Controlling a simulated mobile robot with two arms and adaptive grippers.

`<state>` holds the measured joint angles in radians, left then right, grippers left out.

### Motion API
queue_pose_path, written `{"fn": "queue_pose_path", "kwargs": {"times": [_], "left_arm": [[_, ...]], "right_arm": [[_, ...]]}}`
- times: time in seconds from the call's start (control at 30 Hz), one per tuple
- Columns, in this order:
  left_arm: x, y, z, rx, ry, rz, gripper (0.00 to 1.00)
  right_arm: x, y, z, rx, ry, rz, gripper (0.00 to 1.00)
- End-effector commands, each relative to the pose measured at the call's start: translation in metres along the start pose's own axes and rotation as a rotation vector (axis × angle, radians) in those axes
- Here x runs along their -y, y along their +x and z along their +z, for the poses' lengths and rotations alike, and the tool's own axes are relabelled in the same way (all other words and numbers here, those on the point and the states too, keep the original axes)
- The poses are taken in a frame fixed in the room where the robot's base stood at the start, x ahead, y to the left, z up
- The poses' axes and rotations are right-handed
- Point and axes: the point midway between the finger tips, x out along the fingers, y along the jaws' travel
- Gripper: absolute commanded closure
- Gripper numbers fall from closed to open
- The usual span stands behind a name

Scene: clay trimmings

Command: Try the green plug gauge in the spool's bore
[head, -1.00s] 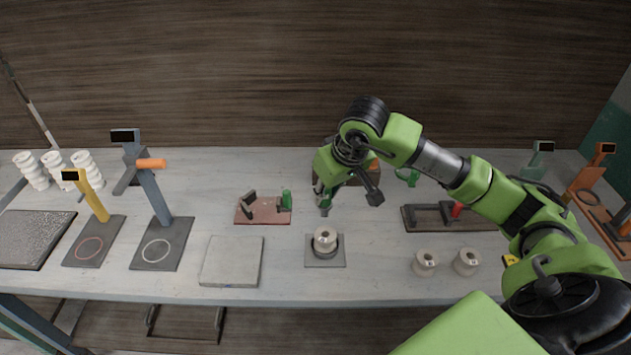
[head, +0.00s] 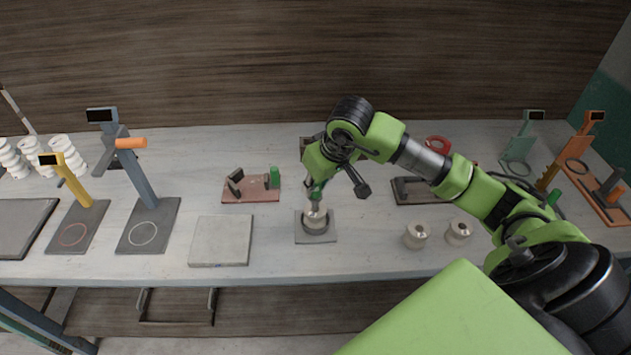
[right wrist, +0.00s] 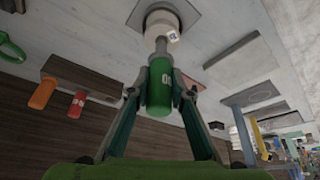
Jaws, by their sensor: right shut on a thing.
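My right gripper (right wrist: 160,80) is shut on the green plug gauge (right wrist: 158,92), around its green handle. The gauge's grey metal pin (right wrist: 161,47) points at the pale spool (right wrist: 163,20) and meets its top in the right wrist view. I cannot tell how far the pin is inside the bore, which is hidden. In the head view the right gripper (head: 316,186) is directly above the spool (head: 315,217). The spool stands upright in a dark round holder on a grey square plate (head: 302,236). My left gripper is in neither view.
Two more pale spools (head: 416,236) (head: 458,232) stand right of the plate. A reddish stand (head: 245,194) with a green upright piece and a bare grey slab (head: 221,240) lie to the left. A dark rack (head: 410,197) sits behind the loose spools.

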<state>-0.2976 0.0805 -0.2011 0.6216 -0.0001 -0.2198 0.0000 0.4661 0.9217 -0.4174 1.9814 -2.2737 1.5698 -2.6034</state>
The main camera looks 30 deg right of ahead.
Motion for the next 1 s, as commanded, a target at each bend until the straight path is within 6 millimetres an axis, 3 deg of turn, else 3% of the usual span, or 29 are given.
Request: {"fn": "queue_pose_path", "kwargs": {"times": [1.0], "left_arm": [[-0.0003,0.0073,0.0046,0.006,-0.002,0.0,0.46]], "right_arm": [[-0.0001,-0.0003,-0.0001,-0.001,-0.001,0.0,1.0]]}}
